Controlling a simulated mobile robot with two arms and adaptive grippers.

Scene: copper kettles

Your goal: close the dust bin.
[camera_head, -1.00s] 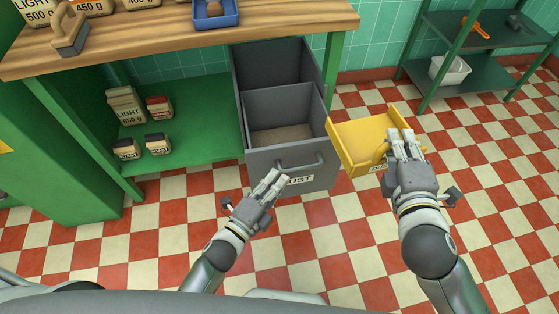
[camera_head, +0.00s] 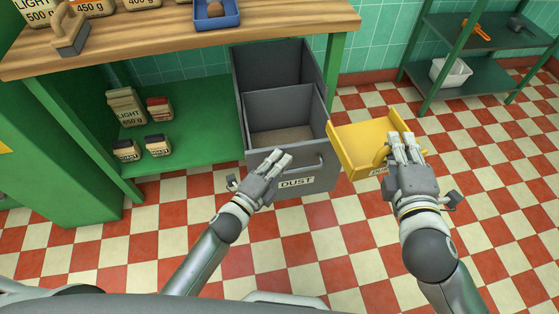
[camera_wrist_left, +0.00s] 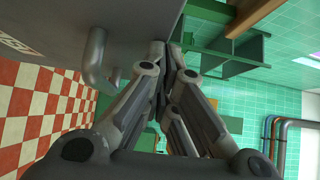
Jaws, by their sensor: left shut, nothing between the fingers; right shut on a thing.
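The grey dust bin (camera_head: 276,60) stands under the right end of the workbench. Its front drawer, labelled DUST (camera_head: 296,182), is pulled out toward me and open at the top. My left gripper (camera_head: 281,156) is shut and empty in front of the drawer's face, left of its bar handle (camera_head: 308,167). In the left wrist view the fingertips (camera_wrist_left: 172,50) are close to the drawer front, with the handle (camera_wrist_left: 97,62) beside them; I cannot tell whether they touch. My right gripper (camera_head: 402,137) is shut on a yellow dustpan (camera_head: 362,145), held right of the bin.
The wooden workbench (camera_head: 180,38) is above, carrying bags and a blue tray (camera_head: 216,14). A green lower shelf (camera_head: 190,110) holds small bags left of the bin. A green rack (camera_head: 478,75) with a white tub (camera_head: 451,71) stands at the back right. The checkered floor is clear.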

